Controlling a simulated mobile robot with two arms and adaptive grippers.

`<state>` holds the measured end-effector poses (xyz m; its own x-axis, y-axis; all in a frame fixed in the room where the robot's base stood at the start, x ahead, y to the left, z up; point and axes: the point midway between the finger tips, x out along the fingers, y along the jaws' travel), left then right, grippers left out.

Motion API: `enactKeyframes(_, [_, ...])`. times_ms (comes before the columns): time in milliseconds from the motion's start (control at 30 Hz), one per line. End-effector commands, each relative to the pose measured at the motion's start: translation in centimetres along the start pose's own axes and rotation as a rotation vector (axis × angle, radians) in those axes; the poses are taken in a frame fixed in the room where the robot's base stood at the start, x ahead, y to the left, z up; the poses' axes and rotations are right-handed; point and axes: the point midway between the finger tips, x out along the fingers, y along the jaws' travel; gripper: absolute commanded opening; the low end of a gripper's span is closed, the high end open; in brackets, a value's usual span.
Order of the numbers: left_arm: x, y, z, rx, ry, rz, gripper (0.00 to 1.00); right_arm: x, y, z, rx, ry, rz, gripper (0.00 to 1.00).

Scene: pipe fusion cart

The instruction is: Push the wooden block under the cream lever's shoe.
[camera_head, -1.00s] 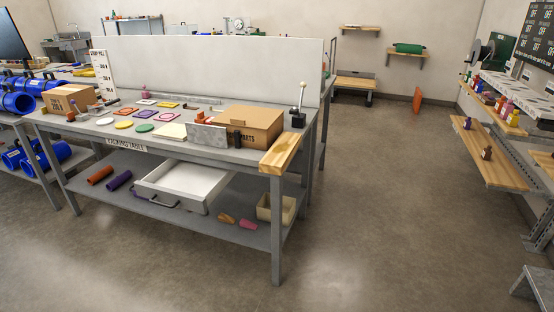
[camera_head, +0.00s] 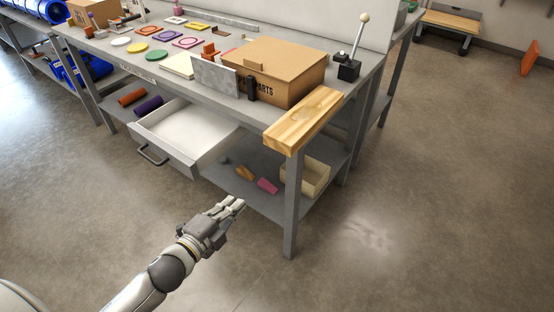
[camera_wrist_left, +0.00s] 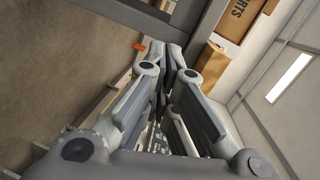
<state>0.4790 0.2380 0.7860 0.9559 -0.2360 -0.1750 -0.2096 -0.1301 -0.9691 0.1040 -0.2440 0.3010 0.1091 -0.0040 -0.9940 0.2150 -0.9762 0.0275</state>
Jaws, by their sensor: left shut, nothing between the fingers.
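A lever with a cream ball knob (camera_head: 363,19) stands upright in a dark base (camera_head: 348,71) at the table's right back corner. I cannot make out its shoe. A thick light-wood block (camera_head: 300,124) lies along the table's right front corner, overhanging the edge; its end also shows in the left wrist view (camera_wrist_left: 207,68). My left gripper (camera_head: 238,203) is shut and empty, in front of and below the tabletop, apart from the wood. Its fingers (camera_wrist_left: 175,57) meet in the wrist view. My right gripper is not in view.
A cardboard parts box (camera_head: 275,72) and a grey plate (camera_head: 217,76) stand beside the wood. An open white drawer (camera_head: 150,133) juts out at the front. The lower shelf holds a cream bin (camera_head: 315,180) and small coloured pieces.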

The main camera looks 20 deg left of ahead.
Motion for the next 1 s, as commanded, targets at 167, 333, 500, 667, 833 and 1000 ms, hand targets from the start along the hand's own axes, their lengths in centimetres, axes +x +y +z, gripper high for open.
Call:
enactKeyframes(167, [-1.2, -6.1, -4.0, 0.146, 0.096, -0.124, 0.00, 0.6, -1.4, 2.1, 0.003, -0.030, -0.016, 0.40])
enactKeyframes(333, [-1.5, -8.0, -5.2, 0.191, 0.122, -0.163, 0.00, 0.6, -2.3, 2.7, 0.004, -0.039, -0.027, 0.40])
enactKeyframes(500, [-0.1, -8.4, -5.5, 0.190, 0.121, -0.165, 0.00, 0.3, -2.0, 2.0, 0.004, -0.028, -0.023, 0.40])
enactKeyframes(667, [2.1, -8.8, -5.8, 0.188, 0.121, -0.166, 0.00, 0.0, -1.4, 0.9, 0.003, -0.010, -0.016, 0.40])
enactKeyframes(833, [4.7, -9.2, -6.1, 0.187, 0.120, -0.166, 0.00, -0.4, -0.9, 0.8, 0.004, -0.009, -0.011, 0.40])
enactKeyframes(1000, [7.4, -9.6, -6.5, 0.187, 0.121, -0.165, 0.00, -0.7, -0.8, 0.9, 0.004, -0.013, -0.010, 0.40])
